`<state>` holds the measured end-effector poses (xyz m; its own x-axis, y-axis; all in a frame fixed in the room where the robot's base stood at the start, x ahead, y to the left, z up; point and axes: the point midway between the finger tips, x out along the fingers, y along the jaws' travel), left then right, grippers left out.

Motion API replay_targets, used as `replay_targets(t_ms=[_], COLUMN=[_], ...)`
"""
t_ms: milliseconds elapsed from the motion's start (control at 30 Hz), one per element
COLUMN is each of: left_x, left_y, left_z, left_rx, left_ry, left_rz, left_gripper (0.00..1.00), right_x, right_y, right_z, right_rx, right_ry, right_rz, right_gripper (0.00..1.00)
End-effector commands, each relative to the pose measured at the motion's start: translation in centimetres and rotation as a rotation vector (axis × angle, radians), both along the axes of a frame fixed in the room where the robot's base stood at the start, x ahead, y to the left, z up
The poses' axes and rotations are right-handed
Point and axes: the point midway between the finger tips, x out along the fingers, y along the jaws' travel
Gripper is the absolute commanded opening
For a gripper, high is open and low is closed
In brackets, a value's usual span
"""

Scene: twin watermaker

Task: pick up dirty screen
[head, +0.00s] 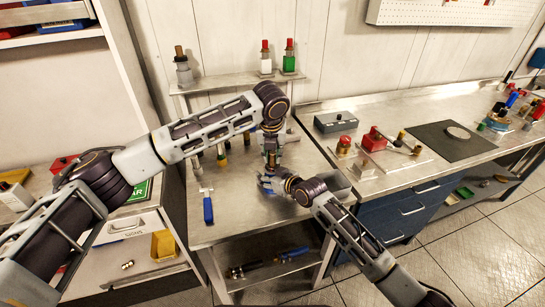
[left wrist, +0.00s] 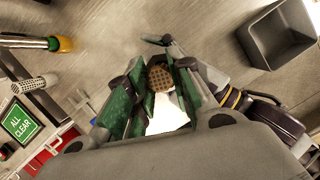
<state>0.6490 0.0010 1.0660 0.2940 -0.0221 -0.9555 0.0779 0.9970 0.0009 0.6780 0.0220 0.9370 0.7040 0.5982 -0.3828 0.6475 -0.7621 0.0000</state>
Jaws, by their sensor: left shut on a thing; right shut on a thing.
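The dirty screen (left wrist: 160,77) shows in the left wrist view as a brown, round mesh end between green-padded fingers. My left gripper (head: 271,150) points down over the middle bench, and its fingers (left wrist: 155,95) are shut on the screen. My right gripper (head: 268,183) is just below it in the head view, close to it over the bench top. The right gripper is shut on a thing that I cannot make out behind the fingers. The screen is too small and hidden to tell in the head view.
A blue-handled tool (head: 208,208) lies at the bench's left front. A grey open bin (left wrist: 277,37) and a pale perforated cylinder (left wrist: 36,84) show in the wrist view. The right bench (head: 360,115) holds several parts.

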Motion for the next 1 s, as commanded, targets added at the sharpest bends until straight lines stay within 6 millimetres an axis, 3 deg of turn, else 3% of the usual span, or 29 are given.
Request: replay_targets(t_ms=[500, 700, 1000], left_x=[0.0, 0.0, 0.0], left_y=[-0.1, -0.1, 0.0], left_z=[7.2, 8.6, 8.9], left_rx=[-0.002, -0.001, -0.001], left_ry=[-0.002, 0.0, 0.0], left_rz=[-0.002, -0.001, -0.001], left_gripper=[0.06, 0.06, 0.06], right_x=[0.0, 0.0, 0.0], right_y=[0.0, 0.0, 0.0], right_z=[0.0, 0.0, 0.0], right_rx=[0.0, 0.0, 0.0], right_ry=[0.0, 0.0, 0.0], right_rz=[0.0, 0.0, 0.0], right_gripper=[0.13, 0.13, 0.13])
